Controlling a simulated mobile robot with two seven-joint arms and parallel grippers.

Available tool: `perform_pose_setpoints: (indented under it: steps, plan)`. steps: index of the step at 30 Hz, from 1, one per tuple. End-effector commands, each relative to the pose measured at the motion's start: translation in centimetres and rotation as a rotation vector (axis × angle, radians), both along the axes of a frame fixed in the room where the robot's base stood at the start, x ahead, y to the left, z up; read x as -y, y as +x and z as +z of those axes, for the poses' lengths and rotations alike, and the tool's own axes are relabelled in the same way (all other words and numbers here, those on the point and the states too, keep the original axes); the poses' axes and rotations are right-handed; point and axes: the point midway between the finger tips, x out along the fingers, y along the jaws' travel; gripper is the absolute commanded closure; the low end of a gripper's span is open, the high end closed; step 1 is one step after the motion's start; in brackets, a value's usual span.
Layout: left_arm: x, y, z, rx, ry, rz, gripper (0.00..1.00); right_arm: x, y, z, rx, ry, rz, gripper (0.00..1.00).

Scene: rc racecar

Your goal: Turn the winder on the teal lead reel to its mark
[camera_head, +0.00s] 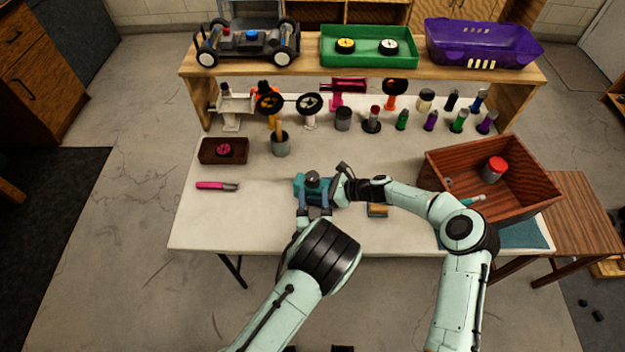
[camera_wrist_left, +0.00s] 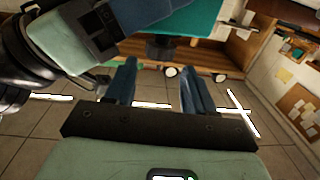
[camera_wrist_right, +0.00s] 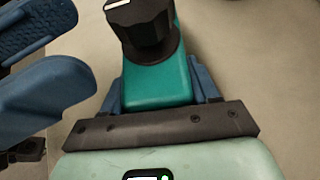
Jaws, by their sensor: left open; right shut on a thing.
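The teal lead reel (camera_head: 299,182) is at the middle of the white table, held by my right gripper. Its black winder knob (camera_wrist_right: 145,28) stands on top, with a white line on its face at the upper edge of the right wrist view. My right gripper (camera_wrist_right: 158,85) is shut on the reel's teal body, one blue finger on each side. My left gripper (camera_head: 314,208) is open close to the reel's near side. In the left wrist view, the dark knob (camera_wrist_left: 160,47) lies beyond and between the open fingers (camera_wrist_left: 158,70), apart from them. The target mark cannot be made out.
A brown wooden box (camera_head: 540,183) with a red-lidded can stands at the right. Pink-handled pliers (camera_head: 213,185) lie at the left. A small dark tray (camera_head: 206,150), a grey cup (camera_head: 281,147) and several bottles stand farther back.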

Motion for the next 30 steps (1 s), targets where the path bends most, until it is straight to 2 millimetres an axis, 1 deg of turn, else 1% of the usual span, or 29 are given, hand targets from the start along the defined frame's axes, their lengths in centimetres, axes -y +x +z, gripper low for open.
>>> perform_pose_setpoints:
  steps: [1,3,6,9,13,20,21,23,24,25,30]
  plan:
    - [-0.1,1.1,0.0,0.002,-0.001,0.002,0.46,0.1,-0.2,-0.4,-0.006,-0.004,0.0,0.67]
    - [-0.2,2.3,-0.1,0.001,0.0,0.001,0.46,0.1,-0.2,-0.5,-0.006,-0.004,0.0,0.67]
    - [-0.2,3.6,-0.1,0.001,0.0,0.0,0.46,0.1,-0.2,-0.5,-0.006,-0.004,0.0,0.67]
    - [-0.3,4.5,-0.1,0.0,0.0,0.001,0.46,0.1,-0.2,-0.5,-0.006,-0.004,0.0,0.67]
    - [-0.3,5.1,-0.1,0.0,0.0,0.0,0.46,0.1,-0.2,-0.5,-0.006,-0.004,0.0,0.67]
    - [-0.3,5.1,-0.1,0.0,0.0,-0.001,0.46,0.1,-0.2,-0.5,-0.006,-0.004,0.0,0.67]
    - [-0.3,5.1,-0.1,0.0,0.0,-0.001,0.53,0.1,-0.2,-0.5,-0.006,-0.004,0.0,0.67]
    - [-0.3,5.1,-0.1,0.0,-0.001,-0.001,0.72,0.1,-0.2,-0.5,-0.006,-0.004,0.0,0.67]
    - [-0.3,5.1,-0.1,0.0,-0.001,-0.001,0.85,0.1,-0.2,-0.5,-0.006,-0.004,0.0,0.67]
    - [-0.3,5.1,-0.1,0.0,-0.001,-0.001,0.88,0.1,-0.2,-0.5,-0.006,-0.004,0.0,0.67]
    - [-0.3,5.1,-0.1,0.0,0.0,-0.004,0.88,0.1,-0.2,-0.5,-0.006,-0.004,0.0,0.67]
